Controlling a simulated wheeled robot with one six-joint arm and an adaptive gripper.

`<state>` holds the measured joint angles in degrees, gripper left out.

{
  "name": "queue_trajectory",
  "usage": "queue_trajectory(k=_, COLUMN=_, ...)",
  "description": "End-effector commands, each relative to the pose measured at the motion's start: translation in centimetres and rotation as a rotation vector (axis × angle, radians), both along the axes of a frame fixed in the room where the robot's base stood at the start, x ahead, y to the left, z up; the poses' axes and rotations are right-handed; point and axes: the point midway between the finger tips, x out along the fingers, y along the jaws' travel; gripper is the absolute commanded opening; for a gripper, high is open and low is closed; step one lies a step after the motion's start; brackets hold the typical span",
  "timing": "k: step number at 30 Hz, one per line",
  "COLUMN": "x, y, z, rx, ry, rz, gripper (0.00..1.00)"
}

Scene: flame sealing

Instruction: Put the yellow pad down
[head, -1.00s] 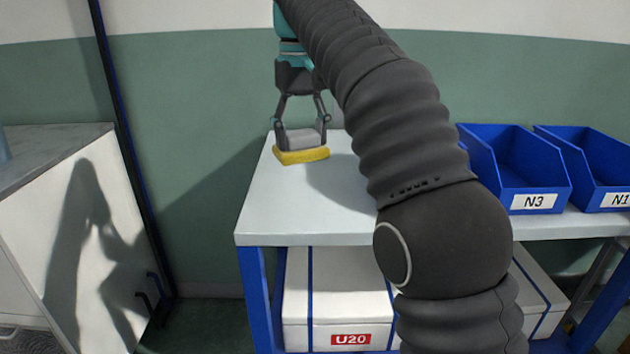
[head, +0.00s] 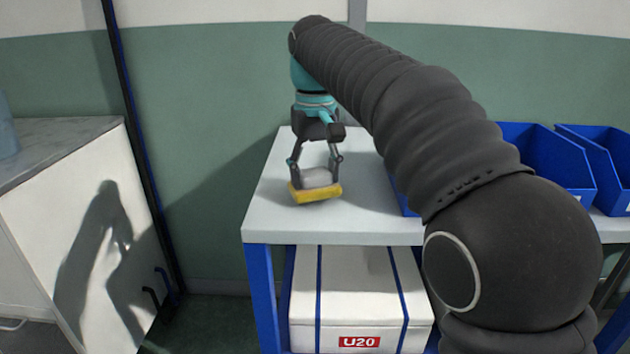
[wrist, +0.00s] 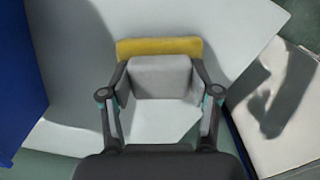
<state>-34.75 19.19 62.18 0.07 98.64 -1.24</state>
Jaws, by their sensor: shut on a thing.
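The yellow pad (head: 318,195) is the yellow underside of a block with a light grey top (head: 316,177). My gripper (head: 316,172) is shut on the grey part, with one finger on each side. The pad is over the left part of the white tabletop (head: 270,215) and looks slightly tilted in the head view. I cannot tell whether it touches the table. In the wrist view the yellow pad (wrist: 158,47) shows as a strip beyond the grey block (wrist: 160,77), between my fingers.
Blue bins (head: 545,155) stand on the table to the right, partly behind my arm. A white box labelled U20 (head: 350,300) sits below the tabletop. A white cabinet (head: 80,230) stands at the left across a gap. The tabletop around the pad is clear.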

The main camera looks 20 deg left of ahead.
Motion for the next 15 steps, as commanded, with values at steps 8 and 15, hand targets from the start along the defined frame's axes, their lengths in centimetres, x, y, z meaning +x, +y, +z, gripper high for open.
queue_trajectory(k=8, x=-0.03, y=-0.02, z=-0.77, rx=0.001, ry=-0.001, rz=0.0, gripper=0.34)
queue_trajectory(k=15, x=-0.02, y=-0.01, z=-1.05, rx=0.001, ry=-0.001, rz=0.0, gripper=0.69)
